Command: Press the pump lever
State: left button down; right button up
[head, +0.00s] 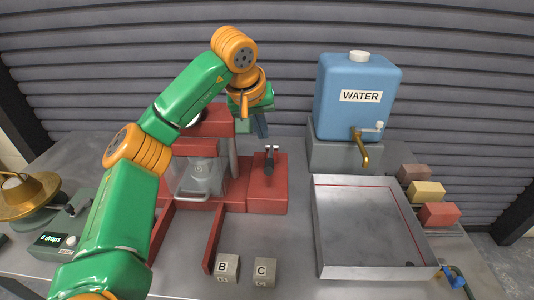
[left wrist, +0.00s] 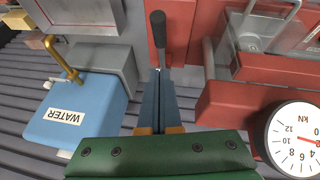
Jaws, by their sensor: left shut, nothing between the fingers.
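The pump lever (head: 270,160) is a dark handle standing on the red block at the right side of the red press (head: 266,196). In the left wrist view the lever (left wrist: 158,32) shows a black grip and a thin metal rod. My left gripper (head: 262,134) is above and behind the lever in the head view, pointing down. In the left wrist view its blue-grey fingers (left wrist: 157,76) are together and empty, with their tips by the lower end of the rod. I cannot tell whether they touch it. My right gripper is not in view.
A blue water tank (head: 352,95) with a brass tap stands on a grey block behind a metal tray (head: 430,268). Cubes B (head: 227,267) and C (head: 265,271) lie in front. A dial gauge (left wrist: 298,140) sits beside the gripper. Coloured blocks (head: 427,192) lie right.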

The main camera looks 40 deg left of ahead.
aim_at(268, 161)
pick_arm(q)
jog(key=f, duration=0.5)
jog(key=shift+w+d+f, duration=0.2)
jog(key=shift+w+f, duration=0.1)
jog(key=shift+s+d+f+p, duration=0.1)
jog(key=shift+d+f+p, duration=0.2)
jog(key=shift+f, duration=0.1)
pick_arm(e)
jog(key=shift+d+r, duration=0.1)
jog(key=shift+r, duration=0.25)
pick_arm(q)
jog(key=shift+a+f, duration=0.1)
